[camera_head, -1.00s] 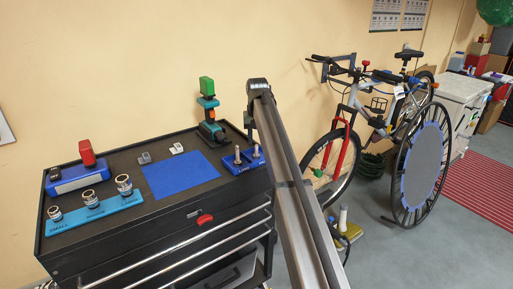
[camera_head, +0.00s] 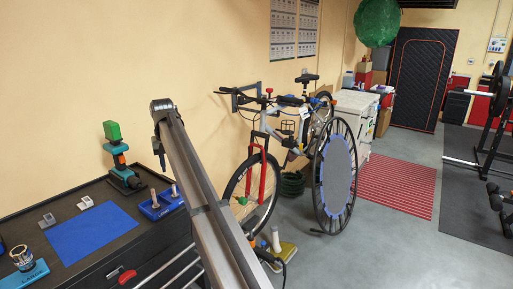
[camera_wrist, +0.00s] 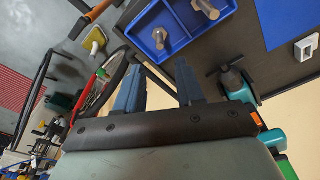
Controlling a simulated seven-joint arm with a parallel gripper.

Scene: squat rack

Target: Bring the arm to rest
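My arm rises from the bottom middle of the head view and ends above the right rear part of the tool chest top (camera_head: 125,237). In the wrist view my gripper (camera_wrist: 158,84) has its two blue-grey fingers apart, with nothing held between them. A blue two-compartment tray (camera_wrist: 232,22) with metal bolts lies beyond the fingertips on the chest top.
A blue mat (camera_head: 90,233) and a socket holder (camera_head: 27,275) lie on the chest. A bicycle (camera_head: 290,140) and a large wheel (camera_head: 335,178) stand to the right. Open grey floor, a red mat (camera_head: 395,188) and a squat rack (camera_head: 500,120) lie farther right.

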